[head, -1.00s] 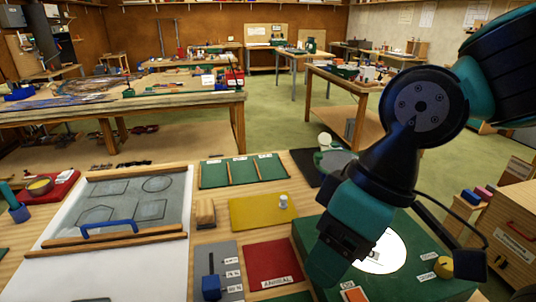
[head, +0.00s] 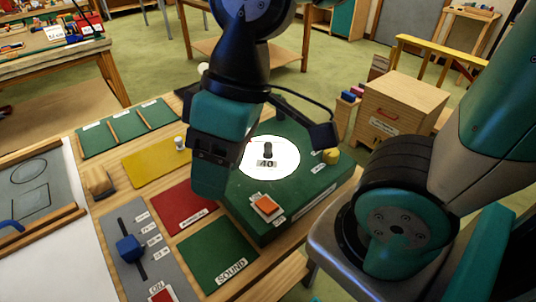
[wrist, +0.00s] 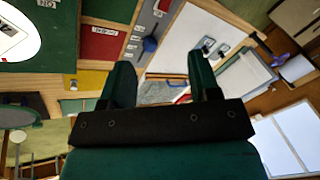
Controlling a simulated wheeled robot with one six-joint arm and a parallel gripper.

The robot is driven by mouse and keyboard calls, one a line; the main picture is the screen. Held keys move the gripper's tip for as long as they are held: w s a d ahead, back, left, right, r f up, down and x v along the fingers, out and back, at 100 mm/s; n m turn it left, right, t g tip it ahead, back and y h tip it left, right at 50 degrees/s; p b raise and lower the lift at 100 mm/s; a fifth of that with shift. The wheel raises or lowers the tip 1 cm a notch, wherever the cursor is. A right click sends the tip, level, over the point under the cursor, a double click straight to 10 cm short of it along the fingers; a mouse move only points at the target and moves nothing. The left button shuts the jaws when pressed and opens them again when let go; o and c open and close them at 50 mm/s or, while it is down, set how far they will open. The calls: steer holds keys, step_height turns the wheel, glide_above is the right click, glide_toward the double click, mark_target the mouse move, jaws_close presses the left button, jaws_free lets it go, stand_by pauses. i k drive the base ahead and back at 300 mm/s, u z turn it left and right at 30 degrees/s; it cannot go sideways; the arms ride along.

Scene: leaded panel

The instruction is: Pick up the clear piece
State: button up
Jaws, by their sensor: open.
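I cannot pick out a loose clear piece with certainty. The grey panel (head: 27,190) with drawn outlines, framed by wooden strips, is cut off at the left edge of the head view. In the wrist view part of a grey sheet (wrist: 160,93) shows between the fingers, and small dark-edged items (wrist: 208,46) lie on a white surface; I cannot tell what they are. My gripper (head: 209,180) hangs above the bench beside the green box, and its two fingers stand apart and empty in the wrist view (wrist: 160,80).
A green box (head: 290,195) with a white disc (head: 286,154), an orange button (head: 266,206) and a yellow knob (head: 330,156) stands at right. Red (head: 185,211), yellow (head: 150,163) and green SOUND (head: 215,258) mats lie near a grey slider board (head: 118,225). A wooden cabinet (head: 400,112) stands beyond.

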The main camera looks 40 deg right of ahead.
mark_target(270, 155)
steer(key=u, duration=1.4)
steer(key=k, duration=0.75)
steer(key=z, duration=1.5)
steer(key=i, duration=0.5)
